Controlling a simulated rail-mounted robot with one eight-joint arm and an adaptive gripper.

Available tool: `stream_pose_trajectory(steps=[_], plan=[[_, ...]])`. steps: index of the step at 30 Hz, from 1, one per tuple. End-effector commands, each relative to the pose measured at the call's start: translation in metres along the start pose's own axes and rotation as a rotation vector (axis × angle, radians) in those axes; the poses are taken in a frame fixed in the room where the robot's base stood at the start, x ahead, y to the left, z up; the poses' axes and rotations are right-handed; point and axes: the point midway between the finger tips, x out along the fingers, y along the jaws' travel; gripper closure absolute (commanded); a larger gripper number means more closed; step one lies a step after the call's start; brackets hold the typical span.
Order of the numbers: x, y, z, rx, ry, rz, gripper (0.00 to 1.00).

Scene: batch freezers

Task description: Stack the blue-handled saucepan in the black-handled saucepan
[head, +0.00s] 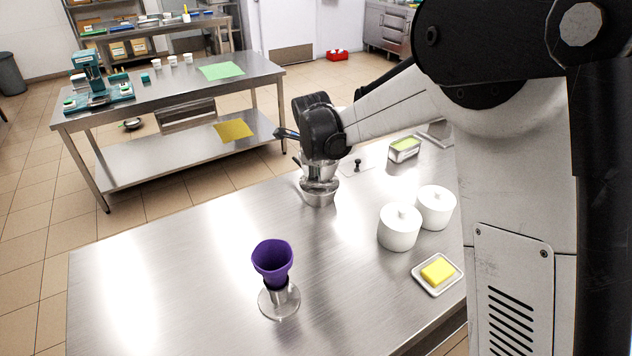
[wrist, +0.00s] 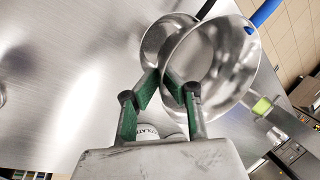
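The blue-handled saucepan is steel; its bowl (wrist: 232,62) fills the upper right of the wrist view, its blue handle (wrist: 265,12) running off the top. My gripper (wrist: 162,74) is closed on the near rim of this pan. In the head view the lower pan (head: 319,197) stands on the steel table under the held pan (head: 319,172). Whether the two pans touch is unclear.
Two white lidded jars (head: 399,228) and a butter dish (head: 437,273) stand right of the pans. A tin with green contents (head: 404,149) is behind. A purple cup-shaped item (head: 272,262) on a metal base stands in front. The table's left side is clear.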

Motion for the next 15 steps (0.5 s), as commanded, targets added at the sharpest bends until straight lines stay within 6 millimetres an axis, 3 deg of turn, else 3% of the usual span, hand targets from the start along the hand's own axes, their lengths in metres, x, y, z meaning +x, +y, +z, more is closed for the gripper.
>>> stream_pose_trajectory(steps=[6,15], plan=[[0.026,0.008,-0.001,0.000,0.000,0.000,1.00],[0.029,0.010,-0.001,0.000,0.000,0.000,1.00]])
